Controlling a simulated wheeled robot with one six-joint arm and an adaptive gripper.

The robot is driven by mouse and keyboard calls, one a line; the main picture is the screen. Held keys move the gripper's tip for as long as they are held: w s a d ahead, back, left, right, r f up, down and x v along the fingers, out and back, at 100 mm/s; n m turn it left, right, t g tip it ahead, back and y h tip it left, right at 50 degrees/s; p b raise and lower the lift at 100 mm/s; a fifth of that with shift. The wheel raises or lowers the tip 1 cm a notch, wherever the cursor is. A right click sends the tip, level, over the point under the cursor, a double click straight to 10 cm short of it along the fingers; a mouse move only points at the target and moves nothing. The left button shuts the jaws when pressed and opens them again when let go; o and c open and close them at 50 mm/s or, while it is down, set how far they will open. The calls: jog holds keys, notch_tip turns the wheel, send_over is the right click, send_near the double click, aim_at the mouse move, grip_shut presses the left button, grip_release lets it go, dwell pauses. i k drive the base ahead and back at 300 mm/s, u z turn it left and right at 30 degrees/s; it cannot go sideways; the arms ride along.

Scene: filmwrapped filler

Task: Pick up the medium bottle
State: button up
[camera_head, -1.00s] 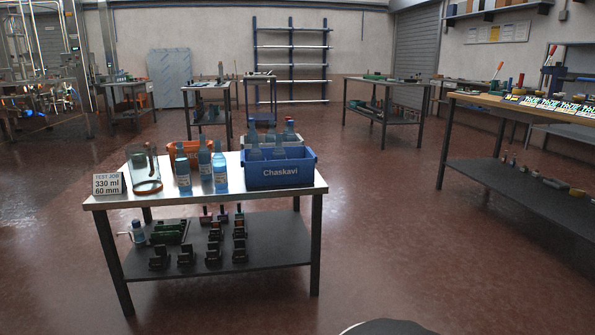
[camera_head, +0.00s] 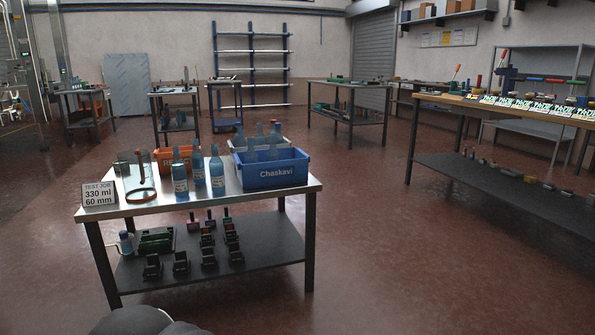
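Several blue bottles stand on the metal-topped table (camera_head: 245,200) in the head view. A shorter bottle (camera_head: 180,180) with a pale label stands at the left front. A taller bottle (camera_head: 217,173) stands right of it, and another (camera_head: 198,165) stands just behind, between them. Several more bottles (camera_head: 273,142) show in and behind the blue crate. I cannot tell for sure which one is the medium bottle. My gripper cannot be made out; a dark rounded part at the bottom edge seems to be mine.
A blue crate (camera_head: 270,174) marked Chaskavi, an orange crate (camera_head: 163,156) and a "330 ml 60 mm" sign (camera_head: 99,194) share the tabletop. The lower shelf (camera_head: 270,242) holds several dark fixtures. A long workbench (camera_head: 500,103) stands at right. Open red floor (camera_head: 390,260) lies between.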

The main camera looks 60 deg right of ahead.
aim_at(218, 183)
jog(key=z, duration=1.4)
jog(key=i, duration=1)
